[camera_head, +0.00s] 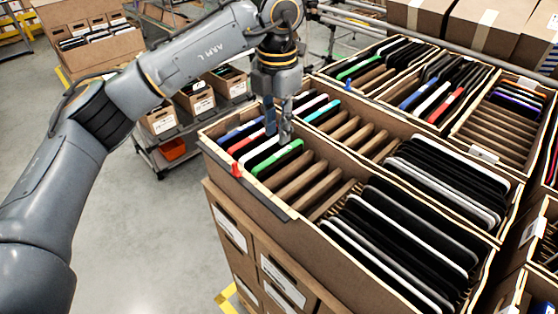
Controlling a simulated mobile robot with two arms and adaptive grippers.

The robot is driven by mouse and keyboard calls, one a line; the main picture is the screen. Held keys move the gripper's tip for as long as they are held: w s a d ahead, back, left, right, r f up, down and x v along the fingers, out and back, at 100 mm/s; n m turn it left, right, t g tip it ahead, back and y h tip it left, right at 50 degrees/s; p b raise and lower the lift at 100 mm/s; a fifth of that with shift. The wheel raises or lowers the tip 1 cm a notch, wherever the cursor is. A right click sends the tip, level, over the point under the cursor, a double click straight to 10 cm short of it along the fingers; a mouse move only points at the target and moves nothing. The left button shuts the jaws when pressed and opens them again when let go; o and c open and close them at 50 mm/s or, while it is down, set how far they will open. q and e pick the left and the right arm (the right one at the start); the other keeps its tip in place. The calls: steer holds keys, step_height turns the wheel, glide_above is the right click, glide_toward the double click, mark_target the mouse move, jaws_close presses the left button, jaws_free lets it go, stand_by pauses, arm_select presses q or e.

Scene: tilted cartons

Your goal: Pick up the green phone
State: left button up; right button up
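The green phone (278,158) stands on edge in a slot at the near left of the front carton, with mainly its green top edge showing. My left gripper (278,130) points down from above, its fingers apart with a narrow gap between them. Its nearer fingertip is right by the green phone's upper edge; I cannot tell whether it touches. The farther finger reaches down among the phones behind. Another green-edged phone (359,68) stands in a carton farther back. My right gripper is out of view.
White, red and blue-edged phones stand close behind the green one. Empty cardboard slots (300,182) lie to its right, then a dense row of black phones (405,245). A red clip (236,169) sits on the carton's near left rim. Grey floor is clear at left.

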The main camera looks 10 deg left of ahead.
mark_target(279, 153)
arm_select(q)
steer(key=shift+w+f, duration=0.15)
steer(key=shift+f, duration=0.5)
steer(key=shift+w+f, duration=0.1)
steer(key=shift+f, duration=0.3)
step_height(279, 153, down, 2)
steer(key=shift+w+f+p, duration=0.1)
steer(key=shift+p, duration=1.15)
step_height(279, 153, down, 2)
steer(key=shift+f+p, duration=0.25)
steer(key=shift+p, duration=0.1)
steer(key=shift+w+f, duration=0.1)
steer(key=shift+f, duration=0.15)
jaws_close()
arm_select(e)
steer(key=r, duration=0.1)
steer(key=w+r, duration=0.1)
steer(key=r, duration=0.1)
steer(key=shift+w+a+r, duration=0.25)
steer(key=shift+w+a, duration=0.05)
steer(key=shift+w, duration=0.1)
